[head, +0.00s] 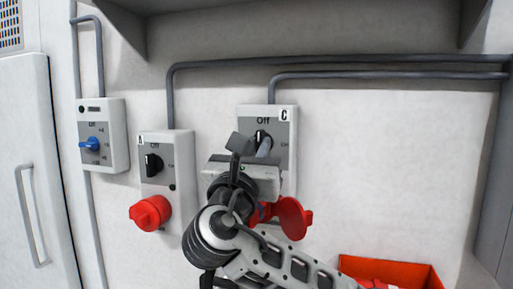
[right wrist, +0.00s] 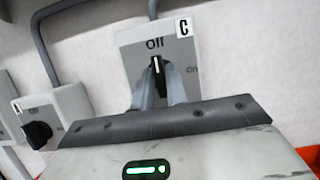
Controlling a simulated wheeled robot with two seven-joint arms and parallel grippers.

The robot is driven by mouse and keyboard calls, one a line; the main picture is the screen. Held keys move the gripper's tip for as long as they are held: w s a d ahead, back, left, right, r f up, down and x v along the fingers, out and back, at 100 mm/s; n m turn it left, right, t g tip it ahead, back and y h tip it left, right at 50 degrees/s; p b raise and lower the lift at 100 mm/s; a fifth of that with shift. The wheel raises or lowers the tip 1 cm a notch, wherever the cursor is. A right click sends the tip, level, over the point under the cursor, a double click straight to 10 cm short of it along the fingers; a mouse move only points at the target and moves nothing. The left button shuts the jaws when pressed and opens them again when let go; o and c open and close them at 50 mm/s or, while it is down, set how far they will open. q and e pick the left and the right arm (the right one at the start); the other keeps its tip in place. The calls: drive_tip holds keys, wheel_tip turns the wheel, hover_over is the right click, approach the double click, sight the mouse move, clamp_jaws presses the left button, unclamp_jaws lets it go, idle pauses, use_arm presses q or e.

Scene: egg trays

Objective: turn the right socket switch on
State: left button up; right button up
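The right socket is a grey-white box marked C (head: 284,115) on the wall, with a black knob whose white line points up at "Off". The knob (right wrist: 157,77) shows in the right wrist view between the two fingers of my right gripper (right wrist: 160,80). In the head view my right gripper (head: 264,147) reaches up to the box and hides part of the knob. The fingers are apart with the knob between them; I cannot tell if they press on it. A red socket cover (head: 293,218) hangs open under box C. My left gripper is not in view.
Left of it is box A (head: 180,148) with a black knob (head: 153,165) and a red plug (head: 150,213). Further left is a box with a blue knob (head: 90,144). A red-orange bin (head: 405,268) is at lower right. Grey conduits run along the wall, under an overhang.

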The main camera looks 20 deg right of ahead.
clamp_jaws()
